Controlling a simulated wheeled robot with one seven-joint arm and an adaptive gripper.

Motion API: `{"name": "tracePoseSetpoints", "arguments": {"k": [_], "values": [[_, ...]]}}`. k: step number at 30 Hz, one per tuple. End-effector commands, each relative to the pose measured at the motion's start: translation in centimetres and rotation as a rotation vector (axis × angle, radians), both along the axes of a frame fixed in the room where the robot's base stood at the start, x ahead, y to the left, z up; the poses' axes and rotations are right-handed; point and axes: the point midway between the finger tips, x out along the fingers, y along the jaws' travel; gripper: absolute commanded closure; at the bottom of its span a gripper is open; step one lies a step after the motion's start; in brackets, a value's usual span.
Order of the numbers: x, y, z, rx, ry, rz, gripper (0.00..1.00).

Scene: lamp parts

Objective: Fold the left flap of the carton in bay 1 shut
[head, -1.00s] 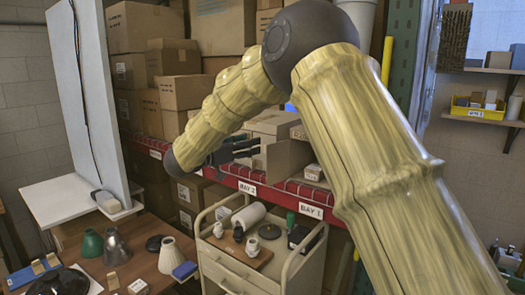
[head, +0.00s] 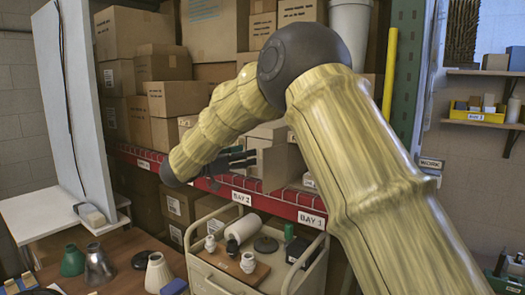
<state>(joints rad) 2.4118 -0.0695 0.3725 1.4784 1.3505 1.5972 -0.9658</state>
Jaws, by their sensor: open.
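The bay 1 carton (head: 284,168) is a brown box on the red-edged shelf, mostly hidden behind my arm. An upright tan cardboard panel of it shows left of my forearm; I cannot tell for sure whether this is the left flap. The bay 1 label (head: 311,219) is on the shelf edge below. My gripper (head: 240,160) is dark, with its fingers apart and pointing right, left of the cardboard panel. It looks empty. I cannot tell whether a fingertip touches the carton.
Stacked brown cartons (head: 177,99) fill the shelf left and behind. The bay 2 label (head: 241,197) is below my gripper. A cream cart (head: 228,275) with lamp parts stands in front of the shelf. A white panel (head: 75,110) rises at the left. A green post (head: 403,70) stands right.

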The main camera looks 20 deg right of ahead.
Motion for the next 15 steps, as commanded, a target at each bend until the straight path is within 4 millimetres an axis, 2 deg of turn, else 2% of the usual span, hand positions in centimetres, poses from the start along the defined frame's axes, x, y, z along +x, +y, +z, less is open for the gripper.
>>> {"name": "tracePoseSetpoints", "arguments": {"k": [9, 15], "values": [[2.0, -5.1, 0.3, 0.000, 0.001, -0.006, 0.50], [3.1, -7.2, 0.2, 0.001, 0.000, -0.004, 0.50]]}}
